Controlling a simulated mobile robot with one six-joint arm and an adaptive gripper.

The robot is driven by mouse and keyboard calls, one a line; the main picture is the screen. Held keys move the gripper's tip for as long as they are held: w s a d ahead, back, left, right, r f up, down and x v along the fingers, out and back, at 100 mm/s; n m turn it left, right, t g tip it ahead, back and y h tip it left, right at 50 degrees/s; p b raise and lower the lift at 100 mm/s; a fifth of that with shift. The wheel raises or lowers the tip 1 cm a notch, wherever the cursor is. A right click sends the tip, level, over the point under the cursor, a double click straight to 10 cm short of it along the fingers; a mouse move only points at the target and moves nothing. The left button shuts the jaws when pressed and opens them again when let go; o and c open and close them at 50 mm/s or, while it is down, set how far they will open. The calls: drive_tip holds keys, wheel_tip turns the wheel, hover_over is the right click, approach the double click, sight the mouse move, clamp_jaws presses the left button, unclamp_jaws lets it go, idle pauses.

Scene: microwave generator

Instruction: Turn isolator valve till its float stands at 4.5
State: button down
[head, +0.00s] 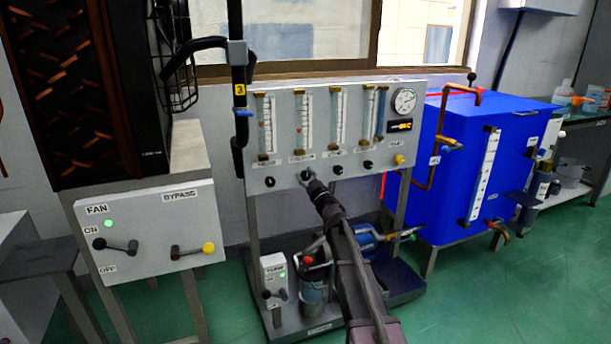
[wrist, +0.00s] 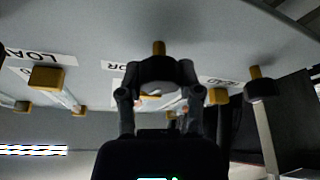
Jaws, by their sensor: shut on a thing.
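The grey flow panel (head: 345,165) carries a row of upright flow tubes with black valve knobs below. The isolator flow tube (head: 304,122) is second from the left. A small reddish mark shows in it, but the scale is too small to read. My gripper (head: 307,177) reaches up to the knob under this tube. In the wrist view the isolator valve knob (wrist: 163,72) is black with a brass stem, and sits between the two fingers of my gripper (wrist: 158,92). The fingers are closed on it. Its label is partly hidden, with "OR" visible upside down.
Another black knob (head: 269,182) lies close on the left and one (head: 337,169) on the right. A round gauge (head: 404,101) sits at the panel's upper right. A blue tank (head: 480,160) stands to the right, and a fan box (head: 150,235) to the left.

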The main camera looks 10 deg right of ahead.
drive_tip(key=shift+w+n+g+y, duration=0.1)
drive_tip(key=shift+n+g+y, duration=0.2)
drive_tip(key=shift+n, duration=0.3)
drive_tip(key=shift+c, duration=1.3)
unclamp_jaws()
drive_tip(key=shift+m, duration=0.5)
